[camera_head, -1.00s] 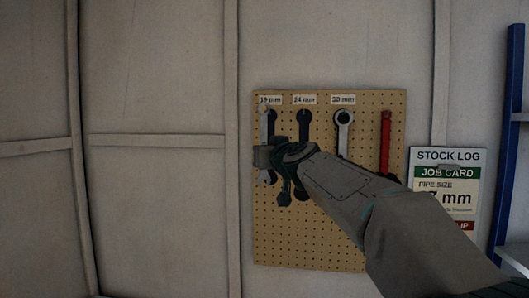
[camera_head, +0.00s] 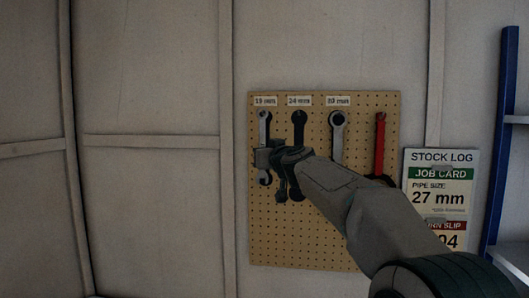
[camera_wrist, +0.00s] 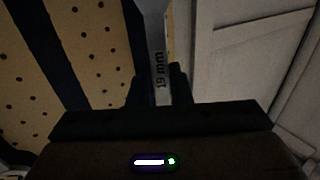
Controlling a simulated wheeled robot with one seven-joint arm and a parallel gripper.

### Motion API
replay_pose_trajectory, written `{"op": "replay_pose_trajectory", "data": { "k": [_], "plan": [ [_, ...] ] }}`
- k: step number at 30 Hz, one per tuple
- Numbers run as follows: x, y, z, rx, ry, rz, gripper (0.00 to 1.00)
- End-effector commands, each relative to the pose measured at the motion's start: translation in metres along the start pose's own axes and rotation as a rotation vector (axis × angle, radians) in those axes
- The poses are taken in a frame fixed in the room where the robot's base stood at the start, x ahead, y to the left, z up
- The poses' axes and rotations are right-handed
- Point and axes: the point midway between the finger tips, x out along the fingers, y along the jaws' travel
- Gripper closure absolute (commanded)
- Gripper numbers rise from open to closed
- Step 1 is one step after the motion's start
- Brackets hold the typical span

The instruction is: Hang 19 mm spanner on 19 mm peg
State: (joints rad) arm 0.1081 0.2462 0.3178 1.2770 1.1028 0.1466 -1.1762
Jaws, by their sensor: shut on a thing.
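The 19 mm spanner (camera_head: 264,124) is a grey metal spanner that hangs upright under the "19 mm" label (camera_head: 265,101) at the top left of the pegboard. My gripper (camera_head: 265,158) is shut on its shaft, below the spanner's upper end. In the wrist view the shaft, marked "19 mm" (camera_wrist: 160,68), stands between the two dark fingers (camera_wrist: 158,90). The spanner's lower end (camera_head: 265,178) shows under my gripper. The 19 mm peg cannot be made out, so I cannot tell whether the spanner rests on it.
A dark spanner (camera_head: 298,122) hangs close to the right under "24 mm", partly behind my wrist. A silver spanner (camera_head: 338,127) hangs under "30 mm", and a red-handled tool (camera_head: 380,142) further right. The pegboard (camera_head: 300,235) is bare below. A stock log sign (camera_head: 440,180) and blue rack (camera_head: 506,140) stand right.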

Motion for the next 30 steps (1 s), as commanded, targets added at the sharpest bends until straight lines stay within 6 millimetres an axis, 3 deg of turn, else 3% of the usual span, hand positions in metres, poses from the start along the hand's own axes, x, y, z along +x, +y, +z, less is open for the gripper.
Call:
{"op": "replay_pose_trajectory", "data": {
  "k": [14, 30],
  "plan": [
    [0.019, 0.011, 0.008, 0.001, 0.001, 0.000, 1.00],
    [0.021, 0.012, 0.008, 0.001, 0.001, 0.001, 1.00]
  ]
}}
